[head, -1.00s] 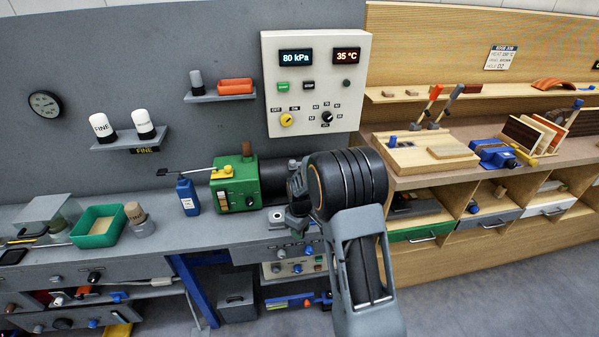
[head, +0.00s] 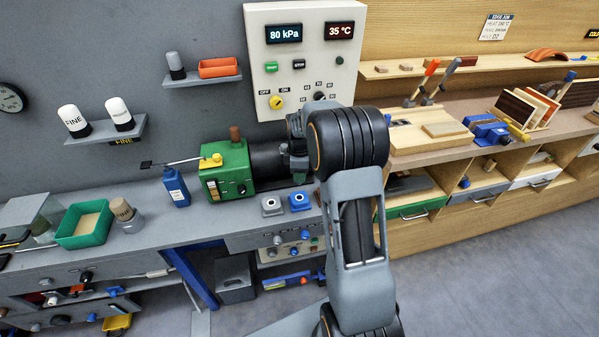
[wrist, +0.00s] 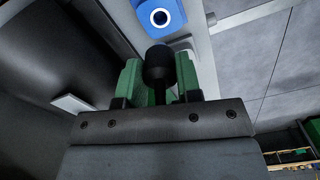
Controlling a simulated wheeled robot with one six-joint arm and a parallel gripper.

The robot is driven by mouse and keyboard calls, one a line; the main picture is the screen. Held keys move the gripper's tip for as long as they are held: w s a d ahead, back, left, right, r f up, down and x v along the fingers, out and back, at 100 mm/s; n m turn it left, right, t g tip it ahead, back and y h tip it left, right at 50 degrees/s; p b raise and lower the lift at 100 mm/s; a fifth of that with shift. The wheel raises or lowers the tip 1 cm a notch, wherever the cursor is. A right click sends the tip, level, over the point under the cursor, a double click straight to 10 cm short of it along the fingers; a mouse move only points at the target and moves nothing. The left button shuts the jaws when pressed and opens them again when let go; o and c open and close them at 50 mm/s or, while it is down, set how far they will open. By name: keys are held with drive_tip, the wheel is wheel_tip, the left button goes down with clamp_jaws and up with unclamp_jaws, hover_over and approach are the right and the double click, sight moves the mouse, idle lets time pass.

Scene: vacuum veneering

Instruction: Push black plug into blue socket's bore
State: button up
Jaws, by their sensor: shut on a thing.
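The black plug (wrist: 158,62) is held between the green fingers of my gripper (wrist: 160,78) in the wrist view. Its round end sticks out past the fingertips. The blue socket (wrist: 172,14) shows at the top of the wrist view, with a pale ring around its dark bore. The plug is apart from the socket, with a gap between them in the picture. In the head view the blue socket (head: 300,202) stands on the bench, below my wrist. The fingers and plug cannot be made out clearly there.
A grey socket (head: 271,206) stands just left of the blue one. The green pump (head: 227,172) with its dark cylinder is behind and left. A blue bottle (head: 177,187) stands farther left. The control panel (head: 300,95) hangs above the bench.

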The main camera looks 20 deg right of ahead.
drive_tip(key=shift+f+b, duration=1.9)
drive_tip(key=shift+f, duration=1)
drive_tip(key=shift+f+b, duration=0.8)
drive_tip(key=shift+f, duration=0.65)
drive_tip(key=o, duration=1.1)
wheel_tip(320, 180, up, 14)
drive_tip(key=shift+f+p, duration=0.1)
drive_tip(key=shift+p, duration=0.35)
